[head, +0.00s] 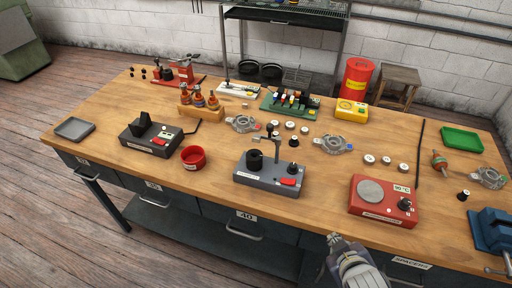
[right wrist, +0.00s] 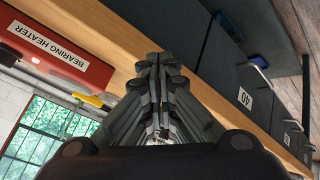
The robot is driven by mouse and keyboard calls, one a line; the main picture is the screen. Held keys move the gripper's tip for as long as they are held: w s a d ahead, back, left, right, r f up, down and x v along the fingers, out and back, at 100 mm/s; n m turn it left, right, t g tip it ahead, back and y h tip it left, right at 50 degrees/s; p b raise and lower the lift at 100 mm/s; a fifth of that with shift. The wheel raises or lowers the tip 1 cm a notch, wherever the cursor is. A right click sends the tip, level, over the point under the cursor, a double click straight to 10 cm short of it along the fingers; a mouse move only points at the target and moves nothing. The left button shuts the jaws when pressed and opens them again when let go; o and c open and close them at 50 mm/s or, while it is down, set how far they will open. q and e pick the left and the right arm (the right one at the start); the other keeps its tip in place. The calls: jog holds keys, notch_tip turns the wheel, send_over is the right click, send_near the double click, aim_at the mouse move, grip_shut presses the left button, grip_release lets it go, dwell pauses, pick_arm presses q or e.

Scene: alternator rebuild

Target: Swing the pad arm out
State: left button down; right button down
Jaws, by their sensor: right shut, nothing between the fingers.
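A grey station (head: 268,180) stands near the front middle of the bench, with a black cup (head: 255,160) at left and a red button (head: 290,182) at right. Behind the cup rises a post with a small dark arm at its top (head: 272,132), which looks like the pad arm; its exact direction is hard to tell. My right gripper (head: 335,240) is shut and empty at the bench's front edge, right of the station and apart from it. Its closed fingers (right wrist: 160,65) fill the middle of the right wrist view. My left gripper is not in view.
A red bearing heater (head: 383,201) stands right of the station; its label side (right wrist: 60,50) shows in the right wrist view. A red bowl (head: 194,157) and a dark grey fixture (head: 150,137) stand left. A blue vise (head: 490,230) is at far right. Bare wood lies between station and heater.

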jog(key=w+a+r+n+t+y, duration=0.2)
jog(key=w+a+r+n+t, duration=0.45)
jog(key=w, duration=0.25)
jog(key=a+r+n+y, duration=0.5)
jog(key=a+n+y, duration=0.3)
jog(key=a+n, duration=0.3)
jog(key=w+a+p, duration=0.3)
jog(key=w, duration=1)
jog(key=shift+n, duration=0.35)
jog(key=shift+t, duration=0.35)
